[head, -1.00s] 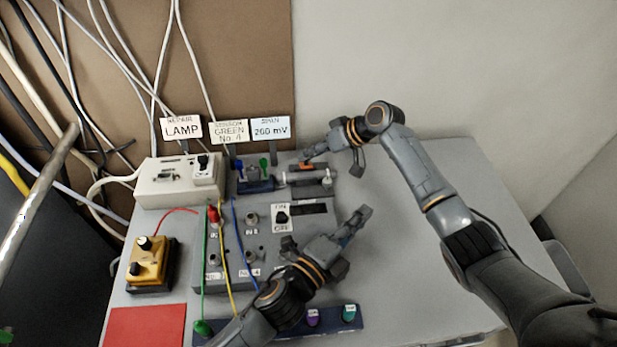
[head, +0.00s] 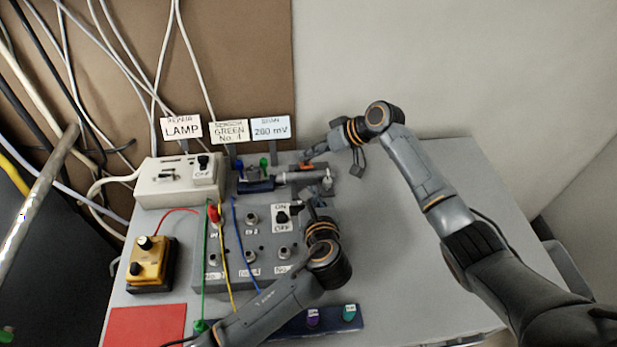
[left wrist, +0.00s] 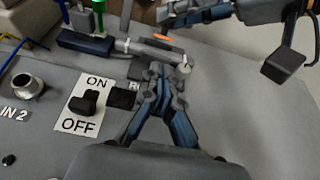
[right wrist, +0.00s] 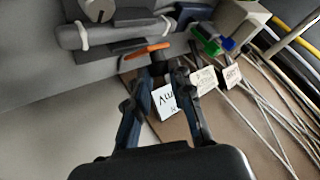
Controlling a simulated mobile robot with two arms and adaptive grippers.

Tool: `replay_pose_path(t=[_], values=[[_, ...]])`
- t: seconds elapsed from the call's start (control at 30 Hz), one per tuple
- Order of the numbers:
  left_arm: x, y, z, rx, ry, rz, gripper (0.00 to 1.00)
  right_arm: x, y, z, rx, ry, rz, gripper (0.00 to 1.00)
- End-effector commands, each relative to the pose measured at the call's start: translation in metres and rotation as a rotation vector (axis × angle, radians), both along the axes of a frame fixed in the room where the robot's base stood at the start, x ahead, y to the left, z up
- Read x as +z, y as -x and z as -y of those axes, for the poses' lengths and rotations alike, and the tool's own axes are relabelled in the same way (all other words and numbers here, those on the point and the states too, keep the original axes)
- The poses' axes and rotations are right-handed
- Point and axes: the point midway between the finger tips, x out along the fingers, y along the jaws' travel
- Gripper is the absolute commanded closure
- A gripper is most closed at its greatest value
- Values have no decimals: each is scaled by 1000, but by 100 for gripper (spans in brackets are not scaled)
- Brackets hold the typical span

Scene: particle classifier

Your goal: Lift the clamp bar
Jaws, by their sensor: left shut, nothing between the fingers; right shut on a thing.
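The clamp bar is a dark bar with an orange end (head: 307,166) lying across a grey cylinder (head: 295,177) in a holder at the back of the grey box. The orange end also shows in the right wrist view (right wrist: 147,50) and the left wrist view (left wrist: 162,37). My right gripper (head: 309,160) is shut on the clamp bar at its orange end, reaching in from the back; its fingertips partly cover it. My left gripper (head: 313,196) is shut and empty, just in front of the holder. In the left wrist view its fingertips (left wrist: 160,75) overlap the cylinder's near side; contact cannot be told.
The grey box has an ON/OFF switch (head: 282,218) and several sockets. A white lamp unit (head: 178,183), a yellow box (head: 150,262) and label signs (head: 228,132) stand to the left and behind. Cables cross the box's left side. The table (head: 420,260) is clear at the right.

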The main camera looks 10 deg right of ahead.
Motion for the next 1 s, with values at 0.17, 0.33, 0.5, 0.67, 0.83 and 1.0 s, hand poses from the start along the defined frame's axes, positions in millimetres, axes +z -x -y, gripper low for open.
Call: replay_pose_path(t=[0.17,0.33,0.5,0.67,0.83,1.0], values=[[-11,-31,0,1,1,0,100,1,-1,0,0,-1,2,100],[-22,-57,0,1,2,0,100,1,-1,0,0,-1,2,100],[-29,-73,0,0,3,0,100,1,-1,0,0,-1,2,100],[-31,-79,0,0,4,0,100,1,0,0,0,-1,2,100],[-32,-80,0,0,5,-1,100,1,0,0,0,-1,2,100],[-31,-80,0,0,5,0,100,1,0,0,-1,-1,1,100]])
